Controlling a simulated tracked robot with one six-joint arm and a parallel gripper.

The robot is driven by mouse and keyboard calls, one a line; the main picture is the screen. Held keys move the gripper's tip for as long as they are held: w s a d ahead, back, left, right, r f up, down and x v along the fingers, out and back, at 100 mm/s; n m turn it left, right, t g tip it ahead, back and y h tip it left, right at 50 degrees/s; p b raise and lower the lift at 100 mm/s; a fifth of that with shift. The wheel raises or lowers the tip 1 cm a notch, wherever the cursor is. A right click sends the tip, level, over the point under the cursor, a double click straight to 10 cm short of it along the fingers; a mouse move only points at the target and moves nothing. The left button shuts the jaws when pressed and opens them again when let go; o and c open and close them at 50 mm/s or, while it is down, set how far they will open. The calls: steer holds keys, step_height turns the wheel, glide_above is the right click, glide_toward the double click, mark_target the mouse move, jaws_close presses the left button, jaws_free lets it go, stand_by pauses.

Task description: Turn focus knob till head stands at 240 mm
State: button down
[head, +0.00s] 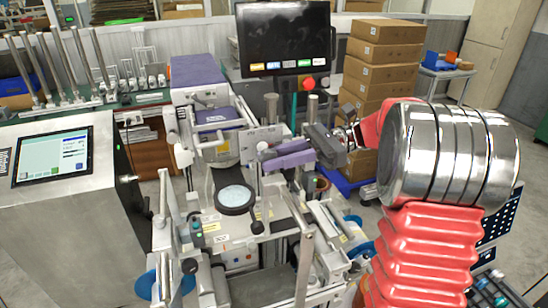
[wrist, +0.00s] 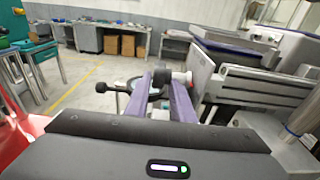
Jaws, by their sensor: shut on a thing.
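My gripper (head: 266,158) reaches in from the right with two purple fingers, at the side of the metal machine. In the wrist view the fingers (wrist: 168,88) stand close together, with a small dark and grey knob (wrist: 160,77) at their tips. The fingers are shut on it. In the head view the fingers hide most of the knob. A metal plate of the machine's head (head: 258,138) stands just behind the fingertips. It also shows to the right of the fingers in the wrist view (wrist: 203,75). No millimetre reading is legible.
A round magnifier (head: 235,197) stands out below the fingers. A monitor (head: 284,38) with a red button rises behind. Stacked cartons (head: 383,55) stand at the back right. A touchscreen cabinet (head: 52,158) is at left. Metal posts and rails crowd the front.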

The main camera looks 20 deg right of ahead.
steer(key=shift+s+f, duration=0.1)
steer(key=shift+s, duration=0.1)
stand_by(0.3)
steer(key=c, duration=1.8)
jaws_free()
steer(key=shift+d, duration=0.1)
steer(key=shift+o, duration=0.3)
